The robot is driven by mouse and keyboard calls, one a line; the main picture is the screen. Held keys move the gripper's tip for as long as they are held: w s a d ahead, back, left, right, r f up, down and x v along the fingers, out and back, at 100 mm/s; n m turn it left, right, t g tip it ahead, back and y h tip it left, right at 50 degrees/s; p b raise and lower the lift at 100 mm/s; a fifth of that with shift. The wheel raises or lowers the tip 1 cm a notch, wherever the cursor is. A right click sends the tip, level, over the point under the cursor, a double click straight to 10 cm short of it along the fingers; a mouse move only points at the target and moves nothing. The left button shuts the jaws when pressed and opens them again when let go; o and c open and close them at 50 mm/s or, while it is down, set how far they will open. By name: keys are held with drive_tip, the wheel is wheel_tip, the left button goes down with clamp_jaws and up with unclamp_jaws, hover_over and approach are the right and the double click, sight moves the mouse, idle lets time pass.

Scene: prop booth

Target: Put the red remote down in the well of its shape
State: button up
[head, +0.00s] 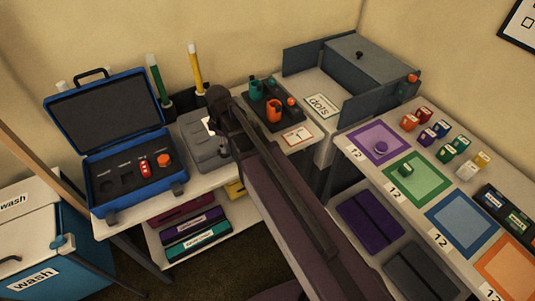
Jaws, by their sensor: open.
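The red remote (144,167) is a small red piece with pale marks on top. It lies in the foam of the open blue case (98,203), between dark empty wells on its left and an orange round piece (164,159) on its right. I cannot tell whether it is fully seated in a well. The end of my arm with my gripper (230,146) is over the grey box to the right of the case, apart from the remote. My gripper is open; its fingertips are largely hidden by my arm, and I see nothing held.
The case's raised lid (105,105) stands at the back. A grey box (200,143) is right of the case. A green marker (158,75) and a yellow marker (195,65) stand behind. A dark tray (262,118) and coloured mats (377,133) lie farther right.

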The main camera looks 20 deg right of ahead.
drive_tip(key=s+d+m, duration=0.9)
drive_tip(key=d+m, duration=0.3)
drive_tip(key=m, duration=0.1)
drive_tip(key=shift+m, duration=0.3)
idle(0.6)
